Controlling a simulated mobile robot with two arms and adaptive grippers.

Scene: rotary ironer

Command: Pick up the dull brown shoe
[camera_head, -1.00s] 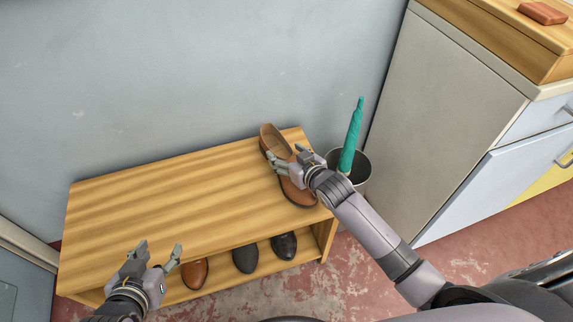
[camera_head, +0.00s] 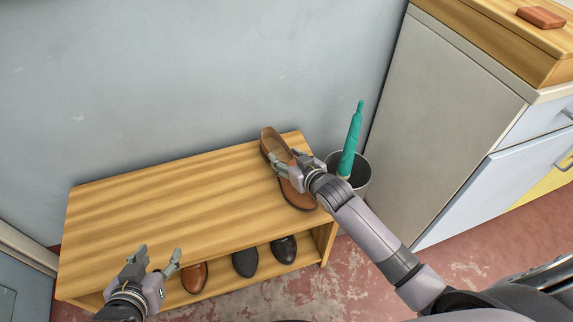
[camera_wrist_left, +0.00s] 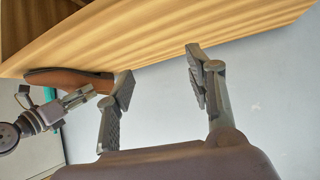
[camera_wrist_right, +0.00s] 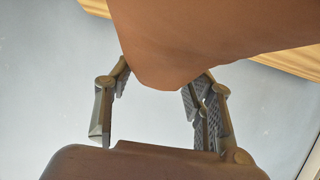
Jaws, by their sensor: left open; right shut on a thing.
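The dull brown shoe (camera_head: 270,145) lies on the right end of the wooden bench top (camera_head: 170,195). My right gripper (camera_head: 286,164) is shut on the shoe's side; its fingers hide part of the shoe's middle. In the right wrist view the shoe (camera_wrist_right: 200,35) fills the top, with the fingers (camera_wrist_right: 160,85) on either side of its lower edge. The shoe also shows in the left wrist view (camera_wrist_left: 70,80), against the bench. My left gripper (camera_head: 158,257) is open and empty near the bench's front left edge.
Several shoes, one of them brown (camera_head: 194,277) and one black (camera_head: 284,249), sit on the shelf below. A bin (camera_head: 361,178) with a green umbrella (camera_head: 351,140) stands right of the bench, close to my right arm. A cabinet (camera_head: 460,110) stands farther right. The bench top's left part is clear.

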